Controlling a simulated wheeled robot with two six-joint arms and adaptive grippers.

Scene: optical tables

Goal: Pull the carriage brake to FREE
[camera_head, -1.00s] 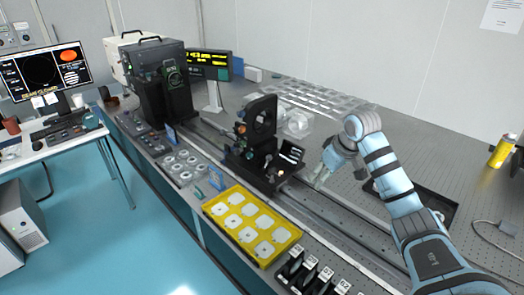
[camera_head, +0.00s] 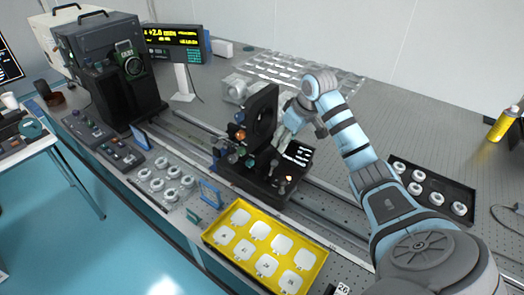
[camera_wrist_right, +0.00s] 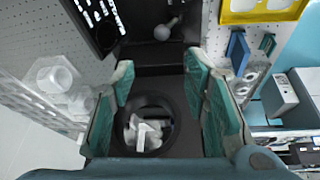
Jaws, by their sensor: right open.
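The black carriage (camera_head: 245,183) sits on the rail in the middle of the table. It carries an upright black plate (camera_head: 262,112) with a round opening. A plate with white lettering (camera_head: 299,153) is on its right side, too small to read. A small round-ended lever (camera_head: 288,179) stands near the carriage's front right; I cannot tell its setting. In the right wrist view a pale ball-ended lever (camera_wrist_right: 164,30) shows beyond the fingertips. My right gripper (camera_head: 283,138) is above the carriage beside the upright plate. Its green-padded fingers (camera_wrist_right: 160,75) are apart and empty. My left gripper is out of view.
A yellow tray (camera_head: 209,237) with white pieces lies in front of the carriage. A dark tray (camera_head: 397,163) with rings lies to the right, beyond my arm. A readout display (camera_head: 175,36) and a large dark device (camera_head: 112,70) stand at back left.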

